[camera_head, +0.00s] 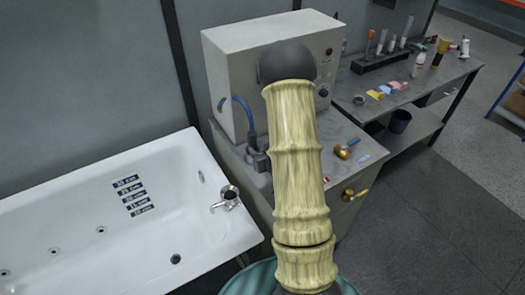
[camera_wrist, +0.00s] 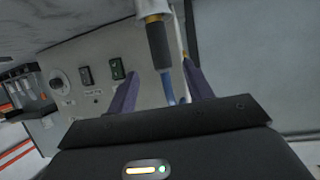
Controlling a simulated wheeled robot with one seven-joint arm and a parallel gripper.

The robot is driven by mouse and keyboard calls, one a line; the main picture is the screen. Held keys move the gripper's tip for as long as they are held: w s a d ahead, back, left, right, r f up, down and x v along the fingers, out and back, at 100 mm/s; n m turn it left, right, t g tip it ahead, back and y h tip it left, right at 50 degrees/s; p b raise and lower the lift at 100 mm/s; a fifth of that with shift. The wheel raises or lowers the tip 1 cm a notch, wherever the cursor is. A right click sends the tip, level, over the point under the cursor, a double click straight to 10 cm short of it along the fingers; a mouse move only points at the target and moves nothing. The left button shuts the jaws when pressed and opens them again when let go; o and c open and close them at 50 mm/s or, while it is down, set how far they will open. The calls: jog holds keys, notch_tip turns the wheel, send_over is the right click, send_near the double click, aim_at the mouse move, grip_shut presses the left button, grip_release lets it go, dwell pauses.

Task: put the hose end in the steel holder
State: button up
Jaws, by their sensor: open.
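In the wrist view, the hose end (camera_wrist: 158,46) has a black sleeve, with a pale and brass-coloured part above it and blue hose below. My gripper (camera_wrist: 160,72) is open. The hose end and the blue hose show between its two dark fingers, and I cannot tell whether either finger touches them.
The grey machine (camera_head: 228,68) stands on a cabinet behind my arm. A white bathtub (camera_head: 75,215) is at the left. A bench (camera_head: 440,72) with bottles and small items stands at the back right. The floor (camera_head: 420,215) at the right is clear.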

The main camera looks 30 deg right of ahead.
jog(key=shift+s+a, duration=0.1)
jog(key=shift+s, duration=0.05)
dwell(0.3)
jog(key=s+a+r+g, duration=0.4)
jog(key=s+a+g, duration=0.1)
jog(key=s+a, duration=0.3)
jog(key=s+a+r+n+g+y, duration=0.1)
jog(key=s+a+r+g, duration=0.3)
jog(key=s+a+g, duration=0.2)
jog(key=s+a, duration=0.2)
jog(key=s, duration=0.1)
jog(key=shift+a+r, duration=0.25)
jog(key=shift+r, duration=0.1)
dwell(0.4)
